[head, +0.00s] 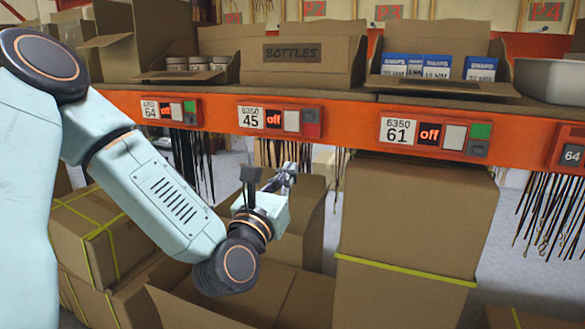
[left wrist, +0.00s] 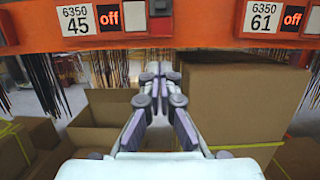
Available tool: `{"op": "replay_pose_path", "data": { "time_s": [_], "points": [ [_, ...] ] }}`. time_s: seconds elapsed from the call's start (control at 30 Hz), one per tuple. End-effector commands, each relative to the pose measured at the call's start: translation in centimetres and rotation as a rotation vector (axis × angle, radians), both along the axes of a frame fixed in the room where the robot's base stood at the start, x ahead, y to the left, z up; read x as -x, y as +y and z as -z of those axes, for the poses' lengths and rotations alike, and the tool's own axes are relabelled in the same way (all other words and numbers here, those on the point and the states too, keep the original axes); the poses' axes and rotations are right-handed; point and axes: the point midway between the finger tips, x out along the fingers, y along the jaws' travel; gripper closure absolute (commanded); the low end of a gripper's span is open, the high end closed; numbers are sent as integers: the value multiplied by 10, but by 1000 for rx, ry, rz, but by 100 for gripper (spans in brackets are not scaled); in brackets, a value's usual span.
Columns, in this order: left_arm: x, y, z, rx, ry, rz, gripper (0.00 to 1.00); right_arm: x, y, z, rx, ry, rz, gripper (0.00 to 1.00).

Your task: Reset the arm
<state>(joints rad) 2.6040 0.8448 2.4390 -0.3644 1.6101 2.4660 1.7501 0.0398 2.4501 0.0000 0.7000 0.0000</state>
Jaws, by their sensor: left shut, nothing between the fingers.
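My left arm comes in from the left in the head view and bends down below the orange shelf edge. My left gripper (head: 286,174) points away from me above an open cardboard box, under the panel marked 45. In the left wrist view the left gripper (left wrist: 153,70) has its fingers together, with nothing held between them. Its fingertips show just below the orange shelf beam (left wrist: 200,22). My right gripper is not in view.
The orange shelf holds a BOTTLES box (head: 303,77), a box with blue packs (head: 429,94) and a box of jars (head: 185,76). Below are an open box (head: 315,215), a tall closed box (head: 415,215) and yellow-strapped boxes (head: 95,215). Dark strands hang beneath the beam.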

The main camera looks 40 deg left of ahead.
Motion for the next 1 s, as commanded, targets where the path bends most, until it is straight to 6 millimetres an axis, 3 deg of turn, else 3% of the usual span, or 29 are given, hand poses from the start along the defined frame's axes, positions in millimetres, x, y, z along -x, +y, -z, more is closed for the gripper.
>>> {"op": "replay_pose_path", "data": {
  "time_s": [0.67, 0.77, 1.0],
  "points": [
    [2, -2, 0, -19, 5, -4, 100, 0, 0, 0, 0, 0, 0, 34],
    [1, -3, 3, -109, 39, -18, 100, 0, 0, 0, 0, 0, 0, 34],
    [-6, -15, 31, -545, 261, -33, 100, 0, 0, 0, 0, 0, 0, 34]
  ]
}}
